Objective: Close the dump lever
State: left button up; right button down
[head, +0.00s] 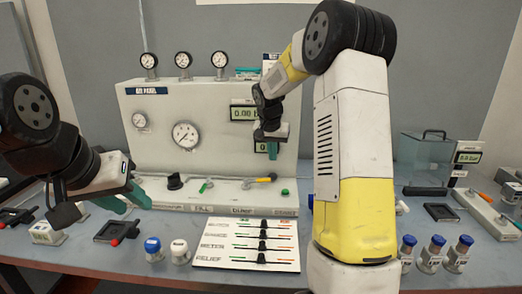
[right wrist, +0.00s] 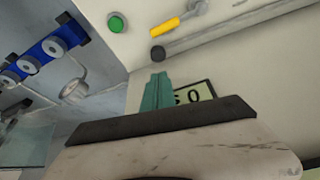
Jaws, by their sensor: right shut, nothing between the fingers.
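The dump lever (head: 262,180) has a yellow handle and sits above the DUMP label on the white panel's front ledge. It also shows as a yellow lever (right wrist: 178,22) at the top of the right wrist view. My right gripper (head: 271,150) is in front of the panel's displays, above the lever and apart from it. Its teal fingers (right wrist: 157,92) are together and hold nothing. My left gripper (head: 127,202) is at the panel's lower left, with its teal fingers spread and nothing visible between them.
A green button (head: 285,192) sits right of the dump lever, and a green-handled lever (head: 206,186) and black knob (head: 174,181) sit to its left. A slider board (head: 215,262) lies in front. Bottles (head: 153,248) stand beside it. My right arm hides part of the table.

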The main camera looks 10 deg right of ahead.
aim_at(273, 164)
jog(key=x, duration=0.5)
jog(key=shift+f, duration=0.3)
jog(key=s, duration=0.1)
jog(key=s+a, duration=0.1)
jog(key=shift+s+a, duration=0.15)
jog(key=shift+s, duration=0.1)
jog(key=shift+s+a+f, duration=0.2)
jog(key=shift+s+a, duration=0.05)
jog(key=shift+s, duration=0.25)
